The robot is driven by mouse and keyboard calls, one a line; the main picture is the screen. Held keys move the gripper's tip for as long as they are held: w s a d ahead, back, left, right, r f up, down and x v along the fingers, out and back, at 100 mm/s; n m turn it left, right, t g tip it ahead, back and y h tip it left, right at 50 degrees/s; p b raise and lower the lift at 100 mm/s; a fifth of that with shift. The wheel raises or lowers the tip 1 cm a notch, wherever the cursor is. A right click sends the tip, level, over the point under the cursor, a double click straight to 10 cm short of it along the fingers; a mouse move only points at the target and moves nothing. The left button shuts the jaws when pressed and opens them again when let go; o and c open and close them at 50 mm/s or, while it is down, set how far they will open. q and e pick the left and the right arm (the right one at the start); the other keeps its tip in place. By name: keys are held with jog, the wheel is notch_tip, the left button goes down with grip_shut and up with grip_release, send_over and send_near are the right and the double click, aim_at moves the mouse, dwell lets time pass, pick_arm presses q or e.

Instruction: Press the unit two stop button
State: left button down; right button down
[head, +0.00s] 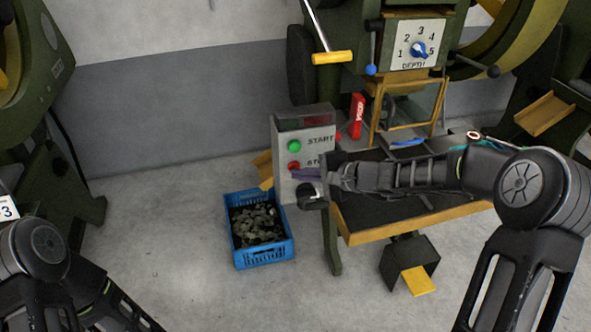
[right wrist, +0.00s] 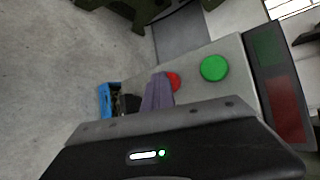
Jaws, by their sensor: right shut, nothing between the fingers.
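The grey control box (head: 286,140) stands left of the press table in the head view, with a green START button (head: 294,146) above a red stop button (head: 293,165). My right gripper (head: 296,174) is shut and empty, its fingertips just in front of the box beside the red button. In the right wrist view the purple fingers (right wrist: 158,92) overlap the edge of the red button (right wrist: 174,80); I cannot tell whether they touch it. The green button (right wrist: 214,68) is clear of the fingers. My left gripper is out of view; only my left arm shows at lower left.
A blue crate (head: 264,258) of dark metal pieces sits on the floor below the box. The press table (head: 440,214) is to the right under my right arm. A depth dial (head: 417,47) is on the machine above. A red block (head: 357,115) stands behind the box.

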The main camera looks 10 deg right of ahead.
jog(key=shift+s, duration=0.1)
jog(key=shift+s+b, duration=0.7)
jog(key=shift+s, duration=0.1)
jog(key=s+b, duration=0.1)
jog(key=s, duration=0.2)
jog(key=s+b, duration=0.1)
jog(key=s, duration=0.1)
jog(key=shift+d+b, duration=0.25)
jog(key=shift+b, duration=0.05)
dwell(0.5)
